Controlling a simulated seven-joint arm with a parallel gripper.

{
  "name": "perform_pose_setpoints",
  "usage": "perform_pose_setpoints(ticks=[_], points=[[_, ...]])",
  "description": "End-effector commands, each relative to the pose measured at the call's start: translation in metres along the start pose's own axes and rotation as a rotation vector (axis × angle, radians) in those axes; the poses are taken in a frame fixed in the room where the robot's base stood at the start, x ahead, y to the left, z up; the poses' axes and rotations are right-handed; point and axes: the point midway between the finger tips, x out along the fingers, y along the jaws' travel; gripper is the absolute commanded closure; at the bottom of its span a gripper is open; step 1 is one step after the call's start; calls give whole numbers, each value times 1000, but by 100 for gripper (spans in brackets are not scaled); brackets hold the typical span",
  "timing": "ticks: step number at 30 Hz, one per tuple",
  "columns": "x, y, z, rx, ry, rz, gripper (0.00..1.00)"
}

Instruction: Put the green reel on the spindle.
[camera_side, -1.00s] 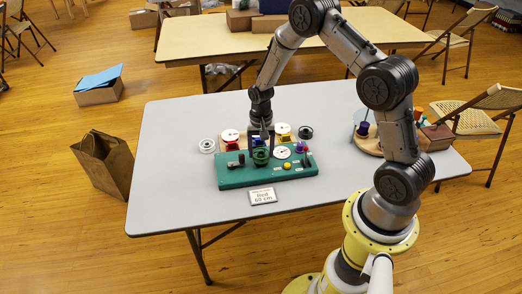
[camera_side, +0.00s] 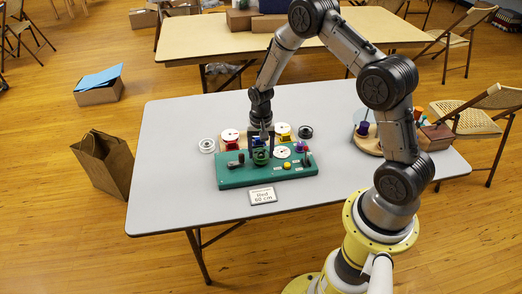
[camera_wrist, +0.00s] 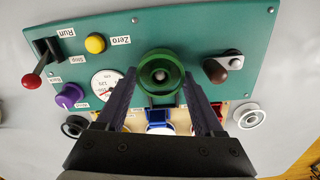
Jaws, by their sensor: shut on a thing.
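My gripper (camera_wrist: 160,80) is shut on the green reel (camera_wrist: 161,72), with one finger on each side of it. In the side view the green reel (camera_side: 260,157) is at the teal board (camera_side: 236,176), near the middle of its back part. The wrist view looks into the reel's round centre. The spindle cannot be made out; the reel and fingers cover that part of the board. I cannot tell whether the reel touches the board or is just above it.
The board carries a red-knobbed lever (camera_wrist: 34,80), a yellow button (camera_wrist: 95,43), a purple knob (camera_wrist: 70,95), a dial (camera_wrist: 106,84) and a brown-knobbed crank (camera_wrist: 222,68). Behind it stand white (camera_side: 207,145), red (camera_side: 230,138), yellow (camera_side: 283,131) and black (camera_side: 305,131) reels. A sign (camera_side: 262,196) lies in front.

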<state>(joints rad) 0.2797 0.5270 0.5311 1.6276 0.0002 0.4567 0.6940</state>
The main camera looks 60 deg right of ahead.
Motion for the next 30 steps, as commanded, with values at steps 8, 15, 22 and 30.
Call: perform_pose_setpoints(ticks=[8,15,22,30], points=[[5,0,0,0,0,0,82],[9,0,0,0,1,-1,82],[9,0,0,0,1,-1,18],[2,0,0,0,1,-1,18]])
